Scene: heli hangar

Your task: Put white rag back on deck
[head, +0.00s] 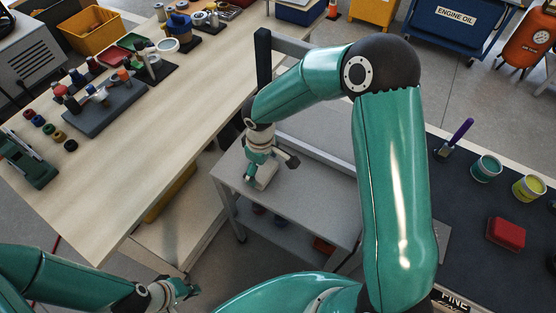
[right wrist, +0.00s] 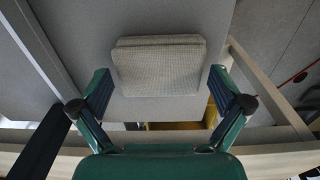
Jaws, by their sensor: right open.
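The white rag (head: 266,175) is a folded pale pad on the grey deck (head: 315,200) of a cart, near its left edge. In the right wrist view the rag (right wrist: 158,65) shows in front of my right gripper (right wrist: 158,90), partly between its spread fingers. The deck (right wrist: 190,18) shows around it. My right gripper (head: 272,160) is open, close over the rag in the head view and hiding part of it. I cannot tell whether its fingers touch the rag. My left gripper (head: 188,288) is low at the left, away from the rag, its jaw state unclear.
A long wooden workbench (head: 150,130) with tools and small parts stands left of the cart. A dark-topped bench (head: 465,210) at the right holds a red block (head: 506,233), cups and a purple-handled brush (head: 455,137). The cart deck's middle is clear.

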